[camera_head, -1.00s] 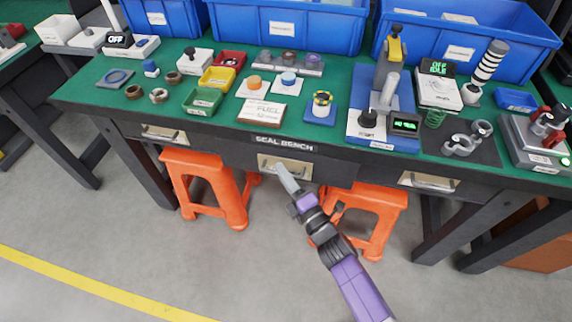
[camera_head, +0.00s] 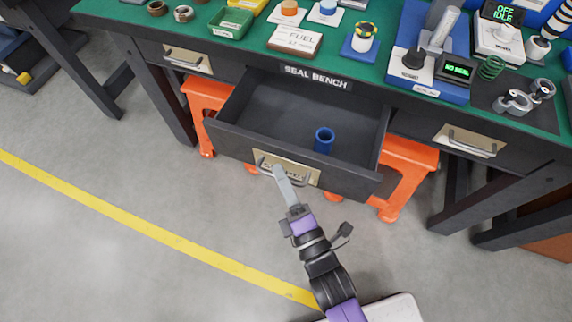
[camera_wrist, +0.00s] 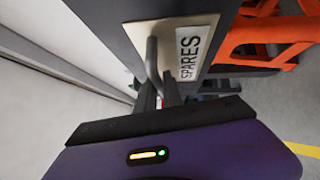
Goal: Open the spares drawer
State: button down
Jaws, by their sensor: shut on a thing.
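The spares drawer (camera_head: 230,137) is the middle drawer under the seal bench, and it stands pulled well out. A blue cylindrical cup-like part (camera_head: 324,140) stands inside it, towards the right; the rest of the drawer floor looks bare. Its front carries a pale plate with a bar handle (camera_head: 300,181), and the wrist view shows the label SPARES (camera_wrist: 188,54) beside the handle (camera_wrist: 152,60). My gripper (camera_head: 278,172) is at the drawer front, shut on the handle; it also shows in the wrist view (camera_wrist: 160,92). The fingertips are partly hidden there.
Closed drawers with handles flank it at left (camera_head: 188,60) and right (camera_head: 470,141). Orange stools (camera_head: 405,165) stand under the bench beside the open drawer. The green bench top (camera_head: 130,12) holds trays, a test press and small parts. The floor in front is clear, with a yellow line (camera_head: 130,215).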

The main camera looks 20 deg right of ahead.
jog(key=shift+s, duration=0.15)
jog(key=c, duration=1.5)
grip_release()
jog(key=v, duration=0.7)
jog(key=shift+s, duration=0.4)
jog(key=shift+f, duration=0.1)
